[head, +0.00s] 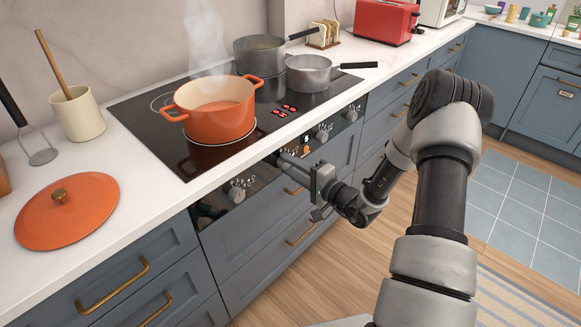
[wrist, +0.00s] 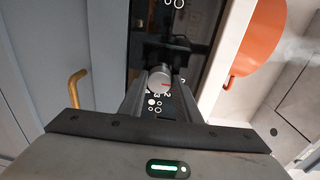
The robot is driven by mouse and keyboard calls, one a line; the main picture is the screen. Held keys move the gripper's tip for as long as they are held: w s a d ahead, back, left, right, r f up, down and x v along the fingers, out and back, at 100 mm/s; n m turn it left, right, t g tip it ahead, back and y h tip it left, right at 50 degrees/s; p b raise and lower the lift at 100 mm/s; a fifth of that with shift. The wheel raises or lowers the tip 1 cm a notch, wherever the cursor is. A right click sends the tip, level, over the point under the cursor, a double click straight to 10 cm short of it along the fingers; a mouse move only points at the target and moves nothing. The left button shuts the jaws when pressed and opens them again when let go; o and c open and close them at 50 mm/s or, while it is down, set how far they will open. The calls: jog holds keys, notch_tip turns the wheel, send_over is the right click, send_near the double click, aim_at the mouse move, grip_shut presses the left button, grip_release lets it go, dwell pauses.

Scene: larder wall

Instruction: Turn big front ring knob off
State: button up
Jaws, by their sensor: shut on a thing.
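My gripper (head: 284,161) reaches the black control panel on the front of the hob. Its fingers (wrist: 159,84) are shut on a round grey knob (wrist: 159,79), one on each side. A red line on that knob points to the right in the wrist view, and printed numbers and rings show beside it. In the head view the fingers mostly hide this knob. Other knobs are the left one (head: 237,193) and two to the right (head: 321,135) (head: 352,114). An orange pot (head: 219,112) stands steaming on the large front ring of the hob (head: 185,155).
Red marks glow on the hob display (head: 285,111). Two grey pans (head: 259,55) (head: 308,74) stand behind the pot. An orange lid (head: 85,222) lies on the white counter. Drawers with brass handles (head: 300,234) lie below the panel.

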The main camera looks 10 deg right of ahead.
jog(key=o, duration=1.1)
jog(key=shift+c, duration=0.2)
jog(key=shift+s, duration=0.1)
jog(key=f+p+v, duration=0.1)
jog(key=v, duration=1.6)
jog(key=shift+r, duration=0.5)
jog(key=shift+s+d, duration=0.1)
